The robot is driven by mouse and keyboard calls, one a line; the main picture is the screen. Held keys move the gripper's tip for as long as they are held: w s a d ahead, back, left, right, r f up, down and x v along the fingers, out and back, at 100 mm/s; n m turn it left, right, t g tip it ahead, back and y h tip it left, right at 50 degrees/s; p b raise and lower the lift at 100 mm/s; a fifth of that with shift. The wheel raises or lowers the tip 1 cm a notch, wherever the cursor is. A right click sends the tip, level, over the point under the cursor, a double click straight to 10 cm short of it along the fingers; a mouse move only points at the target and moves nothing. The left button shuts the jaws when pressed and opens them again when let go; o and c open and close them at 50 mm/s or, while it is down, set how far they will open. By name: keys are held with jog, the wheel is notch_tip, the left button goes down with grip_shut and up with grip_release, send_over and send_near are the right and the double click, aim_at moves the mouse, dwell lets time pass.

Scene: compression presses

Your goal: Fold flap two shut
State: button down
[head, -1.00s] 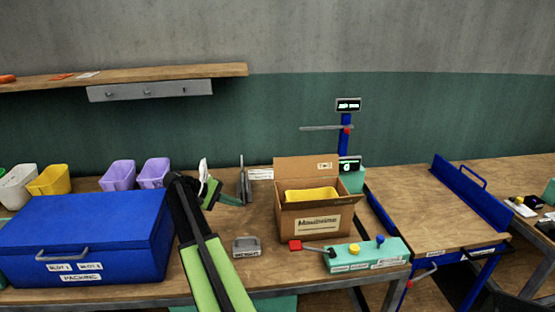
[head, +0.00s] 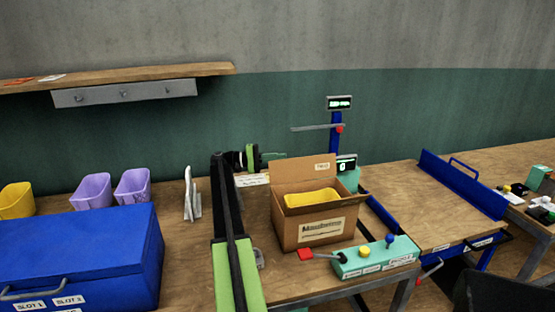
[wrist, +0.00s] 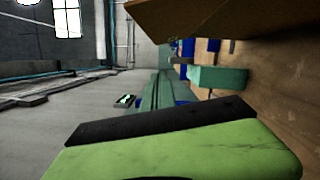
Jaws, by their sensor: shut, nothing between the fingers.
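The cardboard box (head: 292,233) stands open on the workbench with a yellow item (head: 312,198) inside. Its back flap, labelled TWO (head: 300,172), stands raised at the rear. My gripper (head: 272,156) is shut and empty, just behind and left of that flap, near its top left corner. The fingertips are small and partly unclear there. The wrist view is turned on its side; a green and black part of my gripper (wrist: 170,145) fills its bottom. A brown cardboard surface (wrist: 185,15), probably the flap, crosses its top. Touching cannot be made out.
A teal control box (head: 376,258) with a red-ended lever stands in front of the box. A blue post with a display (head: 336,130) rises behind it. A blue packing case (head: 80,255) and lilac bins (head: 92,190) are at left. A blue-edged press table (head: 425,215) is at right.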

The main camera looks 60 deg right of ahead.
aim_at(304, 169)
jog(key=s+r+p, duration=0.1)
jog(key=s, duration=0.7)
jog(key=shift+a+r, duration=0.15)
jog(key=shift+a, duration=0.05)
